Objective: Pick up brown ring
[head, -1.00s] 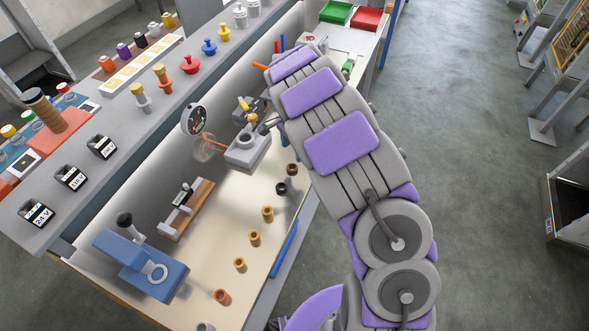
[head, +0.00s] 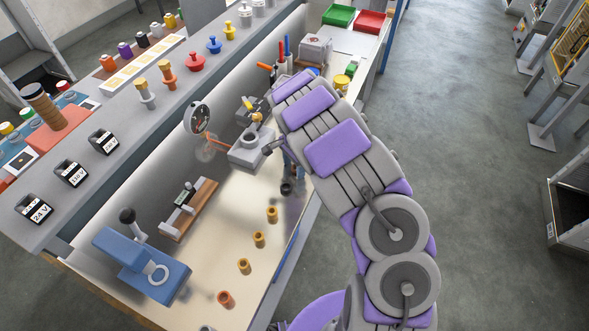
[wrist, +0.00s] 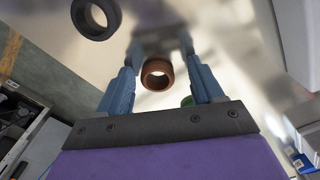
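The brown ring (wrist: 157,74) stands on the pale bench top in the wrist view, between the two blue fingers. My gripper (wrist: 160,66) is open, with a finger on each side of the ring and visible gaps; neither finger appears to touch it. In the head view my gripper (head: 291,166) points down at the bench beside the grey machine, and the brown ring is hidden behind it. A black ring (wrist: 95,18) lies up and left of the brown one; it also shows in the head view (head: 286,188).
Several tan rings (head: 259,240) and an orange ring (head: 226,299) stand in a row toward the front. The grey machine (head: 250,150) is close left of my gripper. A blue press (head: 142,265) stands at the lower left.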

